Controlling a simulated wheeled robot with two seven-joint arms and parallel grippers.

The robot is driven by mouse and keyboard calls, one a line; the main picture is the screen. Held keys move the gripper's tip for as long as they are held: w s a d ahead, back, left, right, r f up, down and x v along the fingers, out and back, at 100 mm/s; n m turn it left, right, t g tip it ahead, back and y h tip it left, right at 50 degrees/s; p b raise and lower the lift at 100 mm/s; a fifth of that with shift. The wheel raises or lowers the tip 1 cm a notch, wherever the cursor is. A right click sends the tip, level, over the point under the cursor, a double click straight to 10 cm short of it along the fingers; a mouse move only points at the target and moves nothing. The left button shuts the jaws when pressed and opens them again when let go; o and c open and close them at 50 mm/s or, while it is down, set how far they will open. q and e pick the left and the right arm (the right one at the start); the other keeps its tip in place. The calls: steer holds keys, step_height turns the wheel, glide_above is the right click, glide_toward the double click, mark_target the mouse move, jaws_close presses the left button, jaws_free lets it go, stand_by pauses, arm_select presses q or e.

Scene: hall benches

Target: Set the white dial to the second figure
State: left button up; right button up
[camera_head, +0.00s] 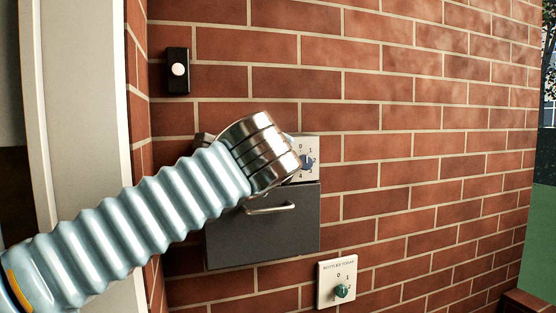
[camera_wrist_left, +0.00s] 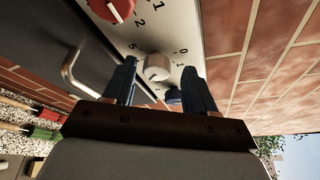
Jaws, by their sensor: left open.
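The white dial (camera_wrist_left: 157,68) shows in the left wrist view on a pale panel (camera_wrist_left: 148,33), with printed figures around it. Its pointer mark is too small to read. My left gripper (camera_wrist_left: 159,64) is open, with one dark finger on each side of the white dial. I cannot tell whether the fingers touch it. A red dial (camera_wrist_left: 115,8) sits on the same panel, and a blue dial (camera_wrist_left: 173,97) is partly hidden by the gripper. In the head view my left arm hides the white dial; the panel's right end (camera_head: 313,145) shows with the blue dial (camera_head: 308,162).
A grey box (camera_head: 265,244) with a bar handle (camera_head: 270,209) is below the panel. A separate plate (camera_head: 325,287) with a green dial (camera_head: 342,291) is lower right. A black bell push (camera_head: 177,70) is upper left. The brick wall (camera_head: 430,140) to the right is bare.

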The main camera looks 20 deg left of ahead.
arm_select(q)
steer(key=v, duration=1.4)
steer(key=shift+d+r, duration=0.1)
steer(key=w+d+f+m+t+y+b, duration=0.3)
steer(key=f+m+t+y+b, duration=0.1)
steer(key=f+m+y+b, duration=0.5)
steer(key=shift+m+h, duration=0.3)
steer(key=shift+h, duration=0.2)
steer(key=p+x, duration=0.4)
steer(key=x, duration=0.9)
steer(key=shift+w, duration=0.1)
